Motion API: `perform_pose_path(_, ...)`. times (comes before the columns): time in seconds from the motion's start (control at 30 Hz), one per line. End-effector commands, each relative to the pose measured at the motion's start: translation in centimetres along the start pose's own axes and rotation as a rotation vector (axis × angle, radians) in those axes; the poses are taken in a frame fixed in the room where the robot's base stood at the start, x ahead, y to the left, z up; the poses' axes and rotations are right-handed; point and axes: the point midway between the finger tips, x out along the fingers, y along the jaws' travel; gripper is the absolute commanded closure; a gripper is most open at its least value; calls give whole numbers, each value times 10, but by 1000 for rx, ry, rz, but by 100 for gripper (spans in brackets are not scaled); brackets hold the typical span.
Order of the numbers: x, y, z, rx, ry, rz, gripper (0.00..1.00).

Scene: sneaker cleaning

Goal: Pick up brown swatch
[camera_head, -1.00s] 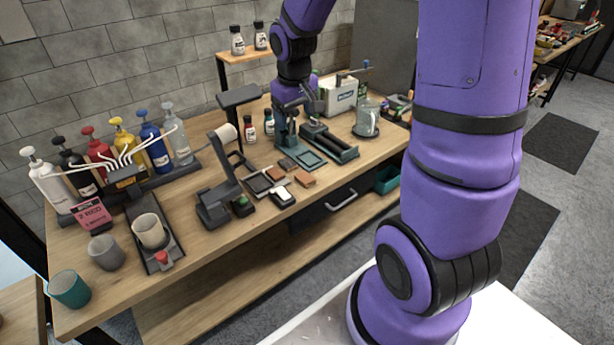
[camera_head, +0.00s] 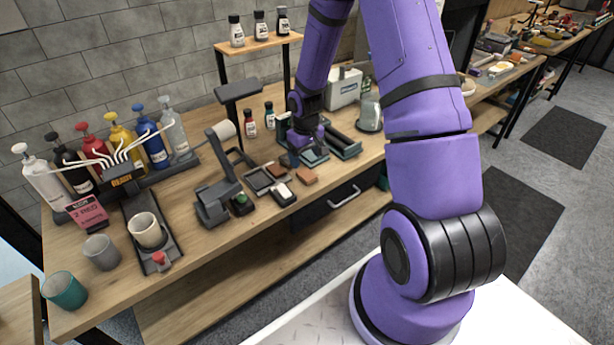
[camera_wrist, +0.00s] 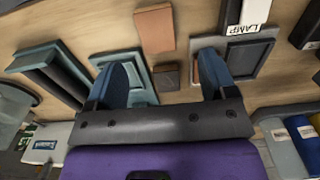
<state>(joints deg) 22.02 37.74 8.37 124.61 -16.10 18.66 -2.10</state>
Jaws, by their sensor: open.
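A small dark brown swatch (camera_wrist: 166,74) lies on the table, between my fingers in the wrist view. A larger orange-brown block (camera_wrist: 154,30) lies just beyond it; this block also shows in the head view (camera_head: 305,176). My gripper (camera_wrist: 164,62) is open and empty, pointing down over the table. Its left finger overlaps a teal tray (camera_wrist: 140,80) and its right finger a dark grey tray (camera_wrist: 262,52) in the picture. Part of an orange-brown piece (camera_wrist: 196,72) shows beside the right finger. In the head view my gripper (camera_head: 300,150) is low over the swatch area.
A black-and-white block (camera_head: 283,193) lies near the front edge. A grey stand (camera_head: 212,203) is left of the trays. A long teal tray (camera_head: 340,142) and a glass mug (camera_head: 369,112) stand to the right. Bottles and cups fill the left side.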

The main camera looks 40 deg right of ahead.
Motion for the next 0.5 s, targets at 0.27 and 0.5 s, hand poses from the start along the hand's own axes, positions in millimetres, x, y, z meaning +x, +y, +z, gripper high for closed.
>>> perform_pose_path(0.27, 21, 0, 0, 1, 0, 0, 22)
perform_pose_path(0.5, 48, 4, 0, 0, -3, -1, 22)
